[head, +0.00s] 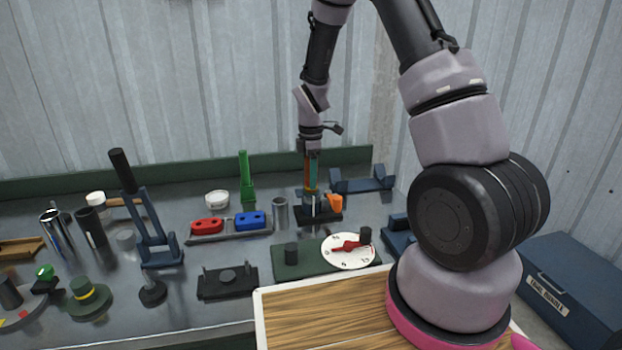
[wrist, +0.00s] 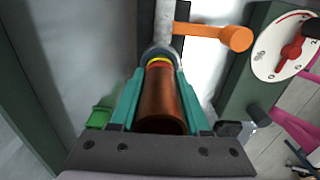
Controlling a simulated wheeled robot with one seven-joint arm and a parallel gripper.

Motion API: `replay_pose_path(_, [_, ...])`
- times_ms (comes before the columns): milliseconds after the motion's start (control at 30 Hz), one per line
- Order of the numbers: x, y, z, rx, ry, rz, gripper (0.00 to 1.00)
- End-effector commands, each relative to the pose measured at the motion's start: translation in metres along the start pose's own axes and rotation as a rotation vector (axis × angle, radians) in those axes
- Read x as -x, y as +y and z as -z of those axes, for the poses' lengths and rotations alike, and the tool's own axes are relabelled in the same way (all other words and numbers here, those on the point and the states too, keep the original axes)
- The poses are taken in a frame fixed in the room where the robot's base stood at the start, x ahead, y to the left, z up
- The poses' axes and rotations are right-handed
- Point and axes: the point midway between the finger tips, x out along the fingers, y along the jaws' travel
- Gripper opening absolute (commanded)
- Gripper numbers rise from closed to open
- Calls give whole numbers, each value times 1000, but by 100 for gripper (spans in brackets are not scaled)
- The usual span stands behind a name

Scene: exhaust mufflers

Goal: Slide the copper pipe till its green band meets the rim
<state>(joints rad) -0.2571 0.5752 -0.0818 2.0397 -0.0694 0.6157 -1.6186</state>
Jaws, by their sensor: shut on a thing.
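The copper pipe (wrist: 162,103) lies lengthwise between the two teal fingers of my gripper (wrist: 159,77), which is shut on it. In the head view, my gripper (head: 311,172) points down with the pipe upright over a dark fixture (head: 318,216). Near the pipe's far end I see a red band (wrist: 158,66) and a yellow band (wrist: 158,59). The yellow band is right by a grey-blue rim (wrist: 149,53) around the pipe's end. I see no green band on the pipe; any part inside the rim is hidden.
An orange lever (wrist: 215,35) sticks out beside the rim; it also shows in the head view (head: 335,203). A dial with a red pointer (head: 348,250) stands in front. A grey cylinder (head: 280,212) and a red-and-blue block rack (head: 230,227) stand to the left.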

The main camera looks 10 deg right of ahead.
Motion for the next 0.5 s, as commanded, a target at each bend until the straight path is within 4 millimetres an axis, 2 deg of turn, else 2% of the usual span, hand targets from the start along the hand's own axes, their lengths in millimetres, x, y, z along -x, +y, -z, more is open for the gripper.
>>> replay_pose_path(167, [1,1,0,0,0,-2,0])
replay_pose_path(200, [1,1,0,0,0,-2,54])
replay_pose_path(267, [1,1,0,0,0,-2,77])
replay_pose_path(300, [1,1,0,0,0,-2,81])
replay_pose_path(500, [0,0,0,0,0,-1,81])
